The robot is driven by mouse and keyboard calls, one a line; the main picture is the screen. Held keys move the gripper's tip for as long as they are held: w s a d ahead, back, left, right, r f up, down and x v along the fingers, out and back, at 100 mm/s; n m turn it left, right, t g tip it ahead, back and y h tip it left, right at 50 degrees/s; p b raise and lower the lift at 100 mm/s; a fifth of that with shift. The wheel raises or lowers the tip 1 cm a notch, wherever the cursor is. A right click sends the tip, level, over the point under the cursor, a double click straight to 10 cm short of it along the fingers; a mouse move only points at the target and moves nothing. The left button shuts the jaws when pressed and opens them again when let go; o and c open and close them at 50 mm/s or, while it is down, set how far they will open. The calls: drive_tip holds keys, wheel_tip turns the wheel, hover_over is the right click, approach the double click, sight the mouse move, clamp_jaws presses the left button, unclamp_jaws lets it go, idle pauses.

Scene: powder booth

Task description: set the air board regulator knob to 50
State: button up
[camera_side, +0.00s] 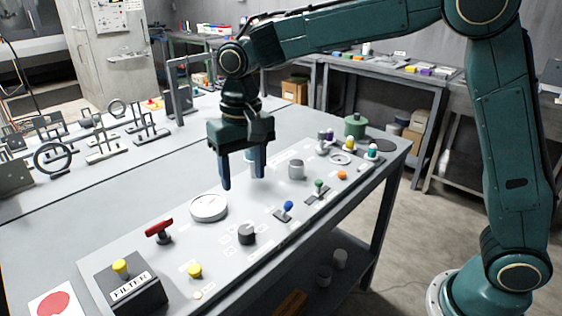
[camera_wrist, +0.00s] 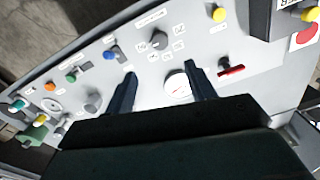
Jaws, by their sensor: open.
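The air board (camera_side: 330,181) is a pale sloping panel with several controls. A dark round knob (camera_side: 247,234) with small square labels around it stands in the panel's middle; it also shows in the wrist view (camera_wrist: 158,40). A plain grey knob (camera_side: 296,169) stands further back. I cannot tell which is the regulator, and the label text is too small to read. A white round gauge (camera_side: 209,207) with a red needle lies left of the dark knob. My gripper (camera_side: 243,181) is open and empty above the panel, apart from both knobs, with its fingers pointing down.
A red lever (camera_side: 158,229), a yellow button (camera_side: 194,270) and a FILTER box (camera_side: 131,287) stand near the front. A blue-tipped switch (camera_side: 285,209) and a green-tipped switch (camera_side: 318,188) stand right of the dark knob. A green canister (camera_side: 355,126) is at the back.

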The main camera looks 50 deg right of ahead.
sight(246, 229)
drive_tip(key=shift+f, duration=0.1)
drive_tip(key=f, duration=1.3)
drive_tip(key=shift+a+f, duration=0.25)
drive_tip(key=shift+f, duration=0.05)
drive_tip(key=c, duration=1)
